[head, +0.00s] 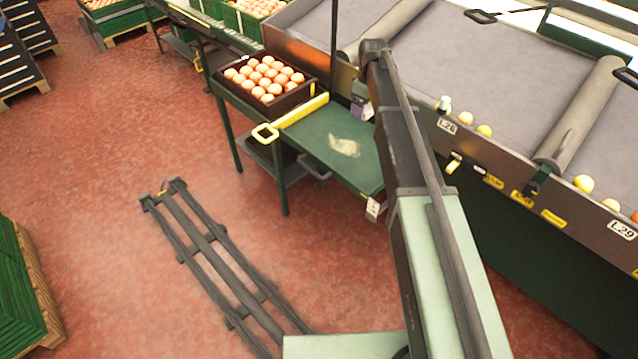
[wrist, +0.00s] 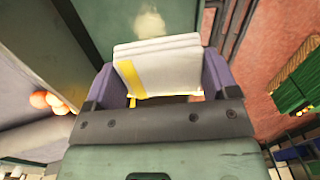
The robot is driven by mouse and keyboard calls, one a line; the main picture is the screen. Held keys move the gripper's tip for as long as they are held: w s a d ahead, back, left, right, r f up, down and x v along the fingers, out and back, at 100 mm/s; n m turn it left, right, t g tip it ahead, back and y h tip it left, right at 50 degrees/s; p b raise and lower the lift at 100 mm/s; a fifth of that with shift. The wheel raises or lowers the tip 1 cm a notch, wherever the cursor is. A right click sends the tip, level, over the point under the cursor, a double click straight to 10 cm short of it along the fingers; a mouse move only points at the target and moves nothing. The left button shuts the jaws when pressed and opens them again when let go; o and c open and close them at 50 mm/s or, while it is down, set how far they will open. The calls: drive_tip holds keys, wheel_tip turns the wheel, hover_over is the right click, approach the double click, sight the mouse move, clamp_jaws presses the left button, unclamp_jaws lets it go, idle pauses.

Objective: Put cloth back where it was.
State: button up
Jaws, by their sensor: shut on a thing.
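My gripper (wrist: 160,80), with two purple fingers, is shut on a folded cloth in the wrist view. The cloth (wrist: 158,58) is white with a yellow stripe and lies between the fingers. Beyond it is the green table (wrist: 85,30) with a pale worn patch. In the head view that green table (head: 318,130) stands against the grading machine, and its patch is bare. My arm reaches over toward the table's back right. It hides most of the gripper, and I cannot make out the cloth there.
A dark crate (head: 310,87) full of orange fruit stands on the table's left part. A yellow-handled bar (head: 290,119) lies beside it. The grading machine (head: 520,195) with several fruits along its edge is at the right. A dark metal frame (head: 215,262) lies on the red floor.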

drive_tip(key=f, duration=0.1)
drive_tip(key=a+f+b, duration=0.1)
drive_tip(key=f, duration=0.1)
drive_tip(key=shift+w+f+m, duration=0.2)
drive_tip(key=shift+f+m, duration=0.1)
drive_tip(key=shift+m, duration=0.1)
drive_tip(key=b, duration=2.1)
approach(354, 163)
wheel_tip(354, 163, down, 8)
drive_tip(key=shift+s+r, duration=0.1)
drive_tip(key=shift+r, duration=0.1)
drive_tip(key=shift+r+p, duration=0.3)
drive_tip(key=shift+p, duration=0.1)
drive_tip(key=shift+f, duration=0.2)
drive_tip(key=o, duration=0.9)
drive_tip(key=shift+r, duration=0.15)
